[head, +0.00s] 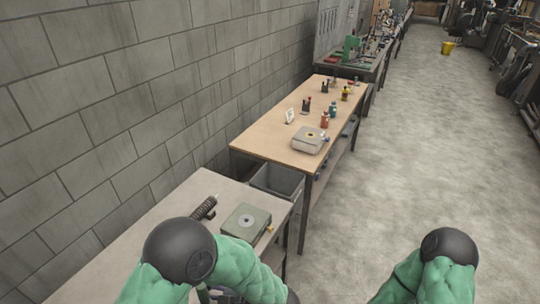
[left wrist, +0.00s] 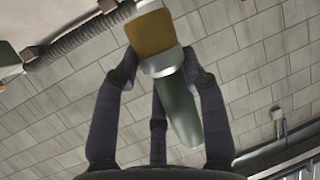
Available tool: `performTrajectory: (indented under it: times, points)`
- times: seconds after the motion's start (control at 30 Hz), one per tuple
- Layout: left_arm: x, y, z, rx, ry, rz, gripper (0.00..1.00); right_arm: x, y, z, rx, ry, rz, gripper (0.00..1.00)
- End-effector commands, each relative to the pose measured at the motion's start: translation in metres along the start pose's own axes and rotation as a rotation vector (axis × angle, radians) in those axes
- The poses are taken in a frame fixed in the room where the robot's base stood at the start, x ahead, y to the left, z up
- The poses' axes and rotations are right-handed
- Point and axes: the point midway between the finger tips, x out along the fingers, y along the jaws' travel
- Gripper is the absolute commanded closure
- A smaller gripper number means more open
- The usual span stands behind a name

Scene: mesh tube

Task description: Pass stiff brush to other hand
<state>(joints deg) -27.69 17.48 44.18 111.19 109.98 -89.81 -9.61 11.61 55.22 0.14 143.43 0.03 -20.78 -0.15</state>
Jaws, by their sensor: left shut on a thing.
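The stiff brush (left wrist: 178,105) has a green handle, a pale collar and a yellow-tan bristle block. In the left wrist view its handle lies between the dark fingers of my left gripper (left wrist: 163,75), which is shut on it. The bristle end points away from the palm, past the fingertips. In the head view my left arm hides most of this gripper and the brush at the bottom edge. My right arm is at the lower right of the head view, and its gripper is out of view.
A dark ribbed tube (head: 203,208) and a grey-green box with a round disc (head: 246,221) lie on the near bench (head: 140,235). A grey bin (head: 277,181) stands beyond it. A wooden table (head: 265,137) holds several small items.

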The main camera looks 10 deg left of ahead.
Motion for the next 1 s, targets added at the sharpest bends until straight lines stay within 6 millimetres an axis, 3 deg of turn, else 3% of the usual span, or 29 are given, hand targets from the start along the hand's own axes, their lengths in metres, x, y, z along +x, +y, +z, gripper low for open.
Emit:
performTrajectory:
  times: [0.17,0.6,1.0]
  points:
    - [0.011,0.011,-0.001,0.017,0.004,0.052,0.93,0.0,0.0,0.0,0.0,0.0,0.0,0.48]
    - [0.054,0.079,0.002,0.171,0.023,0.436,0.93,0.002,0.001,0.0,0.0,0.0,0.0,0.48]
    - [0.056,0.118,0.024,0.34,0.018,0.81,0.93,0.004,0.001,0.0,0.0,0.0,0.0,0.48]
